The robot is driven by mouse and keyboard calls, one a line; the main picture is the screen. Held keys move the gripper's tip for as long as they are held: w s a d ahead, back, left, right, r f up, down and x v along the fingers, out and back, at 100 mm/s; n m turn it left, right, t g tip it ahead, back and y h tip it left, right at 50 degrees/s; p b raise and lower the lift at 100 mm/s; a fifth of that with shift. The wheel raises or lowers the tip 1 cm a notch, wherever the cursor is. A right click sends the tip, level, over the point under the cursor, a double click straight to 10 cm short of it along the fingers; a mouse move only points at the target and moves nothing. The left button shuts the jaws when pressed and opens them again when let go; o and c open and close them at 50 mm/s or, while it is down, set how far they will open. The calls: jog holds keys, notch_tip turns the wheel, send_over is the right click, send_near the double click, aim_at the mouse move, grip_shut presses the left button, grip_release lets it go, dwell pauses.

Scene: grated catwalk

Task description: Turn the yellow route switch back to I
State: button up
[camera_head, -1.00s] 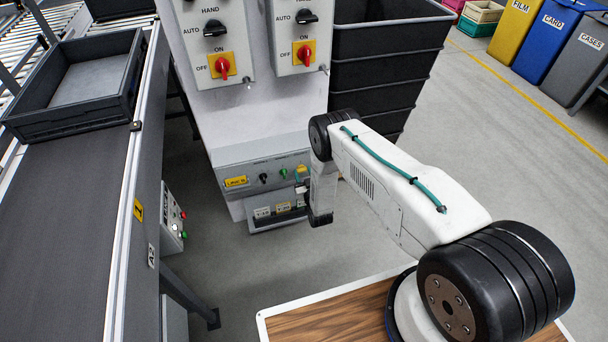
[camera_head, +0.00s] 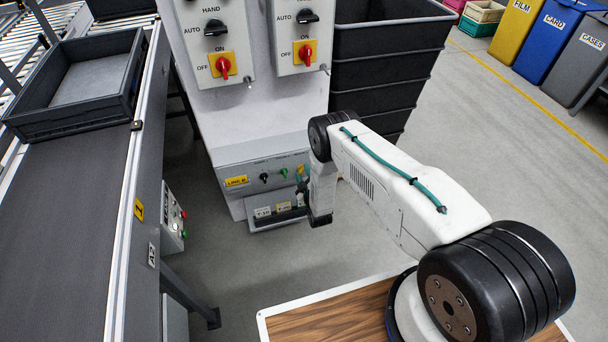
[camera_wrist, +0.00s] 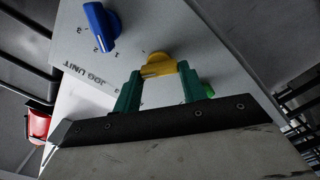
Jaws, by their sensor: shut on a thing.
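The yellow route switch (camera_wrist: 158,66) is a yellow knob on a grey panel, seen in the wrist view. My gripper (camera_wrist: 160,70) has its two green fingers on either side of the knob and is shut on it. The knob's pointer and position marks are largely hidden by the fingers, so I cannot tell its setting. In the head view my gripper (camera_head: 302,184) is at the right end of the low grey panel (camera_head: 232,170), and the yellow knob is mostly hidden there.
A blue knob (camera_wrist: 101,26) with numbered marks is beside the yellow one, and a green knob (camera_wrist: 208,90) is close by the right finger. Red-handled switches (camera_head: 223,66) are on the boxes above. A conveyor (camera_head: 75,210) runs at left; stacked dark crates (camera_head: 385,65) stand behind my arm.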

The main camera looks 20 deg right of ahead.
jog(key=n, duration=0.3)
jog(key=shift+f+n, duration=0.1)
jog(key=shift+n, duration=0.2)
jog(key=shift+f+n, duration=0.1)
jog(key=shift+n, duration=1.8)
jog(key=o, duration=1)
jog(key=s, duration=0.8)
jog(key=shift+w, duration=0.1)
